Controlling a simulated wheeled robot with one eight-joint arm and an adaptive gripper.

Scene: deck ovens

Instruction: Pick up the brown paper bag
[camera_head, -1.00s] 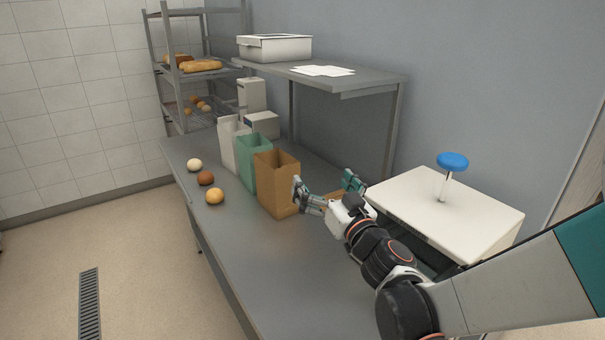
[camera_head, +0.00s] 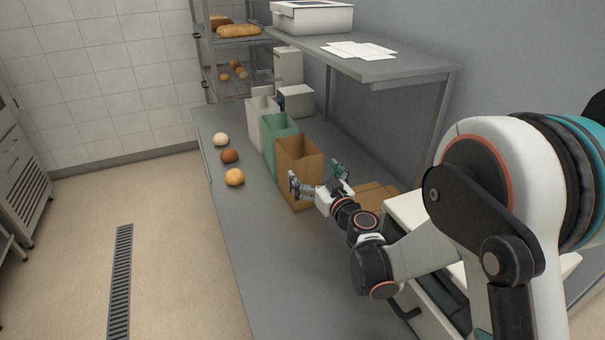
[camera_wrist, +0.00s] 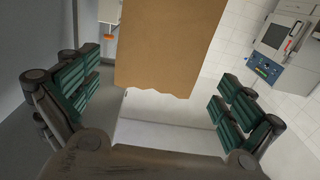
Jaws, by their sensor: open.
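The brown paper bag (camera_head: 297,160) stands upright and open-topped on the grey counter, nearest in a row of three bags. My gripper (camera_head: 316,176) is open at the near side of the bag, with one finger in front of its face and the other to its right. In the wrist view the brown bag (camera_wrist: 175,40) hangs into the upper middle with its jagged rim facing me. It lies between the directions of the spread green-padded fingers (camera_wrist: 160,75); nothing is gripped. I cannot tell whether a finger touches the bag.
A green bag (camera_head: 272,145) and a white bag (camera_head: 257,112) stand right behind. Three rolls (camera_head: 234,177) lie to the left. A shelf (camera_head: 400,68) overhangs the right side. A brown cardboard item (camera_head: 374,194) lies right of my gripper. The front counter (camera_head: 270,265) is clear.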

